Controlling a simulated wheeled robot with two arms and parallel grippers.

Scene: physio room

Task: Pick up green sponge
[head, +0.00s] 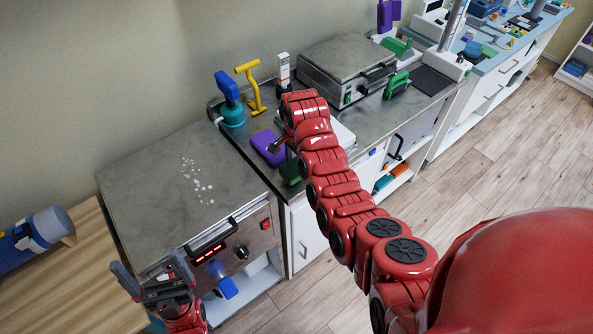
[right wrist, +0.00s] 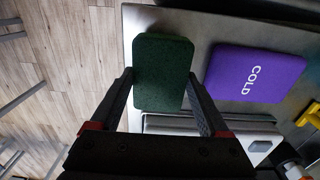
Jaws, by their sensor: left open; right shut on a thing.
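The dark green sponge (right wrist: 162,60) sits between the two fingers of my right gripper (right wrist: 160,84) in the right wrist view, and the gripper is shut on it. In the head view the sponge (head: 290,171) shows at the front edge of the metal counter, partly hidden by my right arm. I cannot tell whether it touches the counter. My left gripper (head: 152,277) is open and empty, in front of the metal cabinet at the lower left.
A purple pack marked COLD (right wrist: 256,73) lies beside the sponge; it also shows in the head view (head: 268,147). A teal and blue bottle (head: 231,105), a yellow tool (head: 252,87) and a metal appliance (head: 345,68) stand behind. The left cabinet top (head: 180,190) is mostly clear.

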